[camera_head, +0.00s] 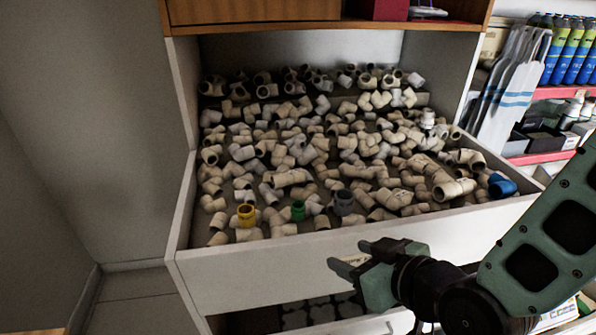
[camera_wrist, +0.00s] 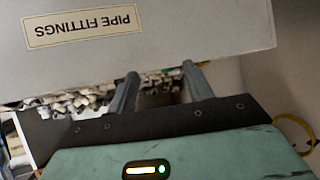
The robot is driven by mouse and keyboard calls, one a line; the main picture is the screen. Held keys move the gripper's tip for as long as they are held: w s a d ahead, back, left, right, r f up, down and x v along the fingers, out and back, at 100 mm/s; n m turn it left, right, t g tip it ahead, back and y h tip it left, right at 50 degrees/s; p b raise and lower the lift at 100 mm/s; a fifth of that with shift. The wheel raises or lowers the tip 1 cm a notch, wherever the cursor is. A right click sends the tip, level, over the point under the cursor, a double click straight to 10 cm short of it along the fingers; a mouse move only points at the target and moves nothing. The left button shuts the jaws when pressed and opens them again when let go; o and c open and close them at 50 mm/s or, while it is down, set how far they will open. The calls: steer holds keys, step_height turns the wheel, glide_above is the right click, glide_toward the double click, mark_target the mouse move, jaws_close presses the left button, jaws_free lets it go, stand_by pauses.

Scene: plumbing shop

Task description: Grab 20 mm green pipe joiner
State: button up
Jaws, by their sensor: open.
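The green pipe joiner (camera_head: 298,210) is a small short cylinder near the front of the open drawer (camera_head: 230,262), among many cream fittings. It stands between a yellow joiner (camera_head: 246,215) and a grey joiner (camera_head: 343,203). No size mark is readable. My gripper (camera_head: 350,256) is open and empty, in front of the drawer's front panel and to the right of the green joiner, apart from it. In the wrist view the two fingers of my gripper (camera_wrist: 160,74) are spread below the drawer's label. The green joiner cannot be clearly made out there.
A blue fitting (camera_head: 502,186) lies at the drawer's right front corner. The drawer's raised front panel and side walls surround the pile. A wooden shelf (camera_head: 255,12) hangs above its back. Shelves with bottles (camera_head: 572,50) stand at the right. Open floor lies at the left.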

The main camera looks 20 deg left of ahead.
step_height(320, 180, up, 5)
steer(key=a+t+y+p, duration=0.1)
steer(key=p, duration=0.6)
glide_toward(295, 203)
steer(key=x, duration=0.3)
steer(key=shift+w+a+f, duration=0.1)
steer(key=shift+w+f, duration=0.05)
steer(key=shift+w, duration=0.15)
steer(key=p+x, duration=0.3)
steer(key=x, duration=0.1)
steer(key=shift+a, duration=0.3)
steer(key=shift+w+a+f, duration=0.25)
steer(key=shift+a+f, duration=0.05)
steer(key=c, duration=1)
